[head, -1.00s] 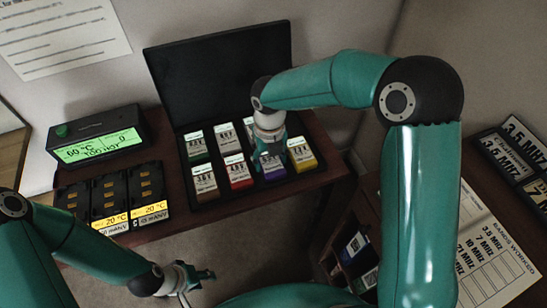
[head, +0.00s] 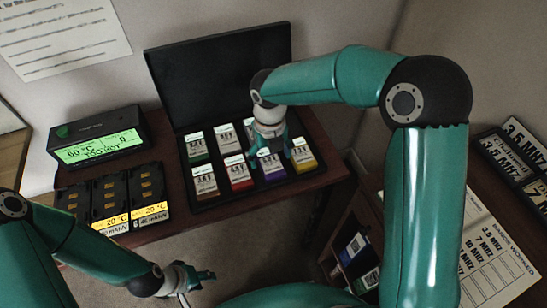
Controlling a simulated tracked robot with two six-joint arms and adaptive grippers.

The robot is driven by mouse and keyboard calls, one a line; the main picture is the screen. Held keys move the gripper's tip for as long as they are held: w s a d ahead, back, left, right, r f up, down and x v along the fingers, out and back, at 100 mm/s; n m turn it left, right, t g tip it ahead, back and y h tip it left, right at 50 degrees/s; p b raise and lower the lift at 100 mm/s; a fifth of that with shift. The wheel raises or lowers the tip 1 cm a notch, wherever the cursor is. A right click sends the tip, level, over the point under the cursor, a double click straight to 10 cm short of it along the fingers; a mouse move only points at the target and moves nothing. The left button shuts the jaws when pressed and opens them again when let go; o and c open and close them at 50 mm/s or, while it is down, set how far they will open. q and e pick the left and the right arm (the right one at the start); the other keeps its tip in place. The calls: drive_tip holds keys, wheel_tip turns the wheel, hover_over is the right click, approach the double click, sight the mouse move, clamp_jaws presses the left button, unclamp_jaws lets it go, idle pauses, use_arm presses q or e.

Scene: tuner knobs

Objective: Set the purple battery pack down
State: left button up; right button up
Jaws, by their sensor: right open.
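The purple battery pack (head: 271,167) sits in the front row of the open black case (head: 222,199), between a red pack (head: 238,173) and a yellow pack (head: 303,156). My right gripper (head: 268,148) is open just above and behind the purple pack, and its fingers hide part of the back row. Whether its fingertips touch the pack I cannot tell. My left gripper (head: 197,279) is low at the front left, away from the case; its fingers are seen too edge-on to judge.
A charger with several black slots (head: 108,198) stands left of the case. Behind it is a display (head: 98,139) with a green screen reading "60 °C TOO HOT". An open drawer or shelf (head: 352,245) with more packs is below right. The case lid (head: 220,75) stands upright behind.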

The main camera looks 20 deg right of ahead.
sight(271, 161)
wheel_tip(271, 161, up, 10)
drive_tip(key=p, duration=0.1)
drive_tip(key=shift+r, duration=0.15)
idle(0.4)
drive_tip(key=shift+s, duration=0.1)
